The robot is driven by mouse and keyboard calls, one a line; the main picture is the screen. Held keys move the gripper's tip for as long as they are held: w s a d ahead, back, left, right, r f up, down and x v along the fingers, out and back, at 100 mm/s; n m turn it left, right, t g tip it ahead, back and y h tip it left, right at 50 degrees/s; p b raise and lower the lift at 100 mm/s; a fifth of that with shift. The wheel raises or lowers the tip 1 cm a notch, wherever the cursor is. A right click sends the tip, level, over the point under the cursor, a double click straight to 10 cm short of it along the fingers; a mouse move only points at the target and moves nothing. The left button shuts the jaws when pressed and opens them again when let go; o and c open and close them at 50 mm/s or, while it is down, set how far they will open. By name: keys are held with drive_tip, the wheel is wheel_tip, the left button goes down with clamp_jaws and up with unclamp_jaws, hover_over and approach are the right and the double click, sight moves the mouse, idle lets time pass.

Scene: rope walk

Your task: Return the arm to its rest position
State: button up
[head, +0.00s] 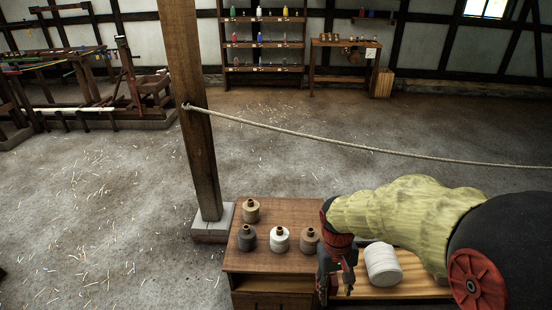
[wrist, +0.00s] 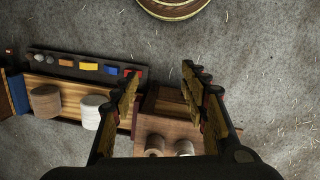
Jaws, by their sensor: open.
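My gripper (head: 337,292) hangs over the right side of the dark wooden cabinet top (head: 245,262) in the head view. Its jaws point downward. In the wrist view its two fingers (wrist: 160,75) stand wide apart with nothing between them. My arm comes in from the right in the head view, in a yellow-green sleeve, and hides part of the bench behind it.
Several spools, including a white one (head: 280,240), stand on the cabinet left of my gripper. A white ribbed cylinder (head: 382,264) is on the lighter bench (head: 420,287). A post (head: 192,110) holds a rope (head: 330,142) crossing rightward. Floor beyond is largely clear.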

drive_tip(key=s+d+r+t+p, duration=0.1)
drive_tip(key=s+r+t, duration=0.1)
drive_tip(key=s+r, duration=0.2)
drive_tip(key=s+d+r+m+t+p, duration=0.1)
drive_tip(key=s+r, duration=0.4)
drive_tip(key=r, duration=0.6)
drive_tip(key=s+d+r+t+y+p, duration=0.1)
drive_tip(key=s+r+t, duration=0.2)
drive_tip(key=r, duration=0.4)
drive_tip(key=shift+s+r+m+t, duration=0.3)
drive_tip(key=shift+s+m+t, duration=0.1)
drive_tip(key=shift+s, duration=0.35)
